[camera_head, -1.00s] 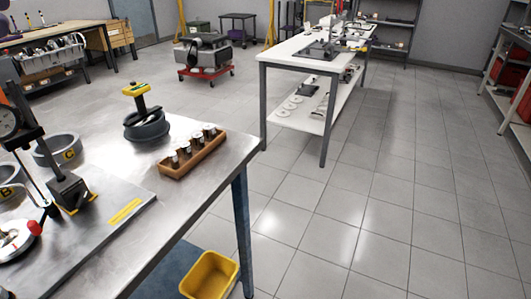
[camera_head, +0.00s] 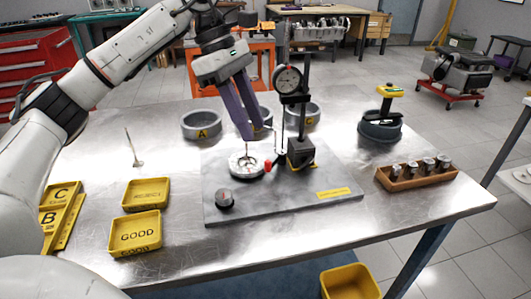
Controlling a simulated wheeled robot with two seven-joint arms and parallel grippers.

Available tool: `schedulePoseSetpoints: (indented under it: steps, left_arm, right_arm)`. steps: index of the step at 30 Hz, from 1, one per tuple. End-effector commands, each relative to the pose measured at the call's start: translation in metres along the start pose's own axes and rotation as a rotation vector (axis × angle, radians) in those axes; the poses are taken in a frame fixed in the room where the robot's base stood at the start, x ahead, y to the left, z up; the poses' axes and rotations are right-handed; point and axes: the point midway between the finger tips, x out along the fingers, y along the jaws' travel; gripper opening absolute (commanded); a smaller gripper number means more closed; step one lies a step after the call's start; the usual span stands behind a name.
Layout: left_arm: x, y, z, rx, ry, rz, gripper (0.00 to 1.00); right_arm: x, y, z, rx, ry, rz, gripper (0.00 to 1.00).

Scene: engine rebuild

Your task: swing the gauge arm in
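The dial gauge (camera_head: 288,79) sits on a dark upright stand (camera_head: 303,112) with a black block base (camera_head: 300,152), on a grey plate on the steel table. A thin rod with a red knob (camera_head: 268,166) hangs below the gauge, at the right edge of a round silver fixture (camera_head: 247,172). My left gripper (camera_head: 254,134) reaches in from the upper left, its purple fingers pointing down above the fixture, left of the gauge. The fingers look apart, with nothing seen between them. My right gripper is out of view.
Grey rings (camera_head: 201,126) stand behind the plate. Yellow REJECT (camera_head: 146,193) and GOOD (camera_head: 135,230) trays lie at left. A wooden rack (camera_head: 416,178) and a dark pot with a yellow-topped handle (camera_head: 380,127) are at right. A black knob (camera_head: 225,198) sits on the plate's front left.

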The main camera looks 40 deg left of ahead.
Motion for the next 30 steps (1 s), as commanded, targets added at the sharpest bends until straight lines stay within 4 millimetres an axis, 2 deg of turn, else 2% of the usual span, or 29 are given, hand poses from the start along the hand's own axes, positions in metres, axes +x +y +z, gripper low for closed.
schedulePoseSetpoints:
  steps: [6, 12, 18, 26, 30]
  left_arm:
    - [0.043, -0.001, -0.001, 0.0, 0.001, -0.002, 0.32]
    - [0.072, 0.0, 0.0, 0.001, 0.0, 0.002, 0.32]
    - [0.085, 0.0, 0.0, 0.002, -0.001, 0.003, 0.32]
    - [0.086, 0.001, 0.0, 0.002, -0.002, 0.004, 0.32]
    - [0.086, 0.001, 0.0, 0.002, -0.002, 0.004, 0.08]
  right_arm:
    - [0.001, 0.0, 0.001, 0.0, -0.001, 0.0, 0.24]
    - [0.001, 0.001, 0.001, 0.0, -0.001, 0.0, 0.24]
    - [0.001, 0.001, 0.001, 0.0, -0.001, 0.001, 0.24]
    - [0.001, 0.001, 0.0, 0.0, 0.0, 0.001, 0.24]
    - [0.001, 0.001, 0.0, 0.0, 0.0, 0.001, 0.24]
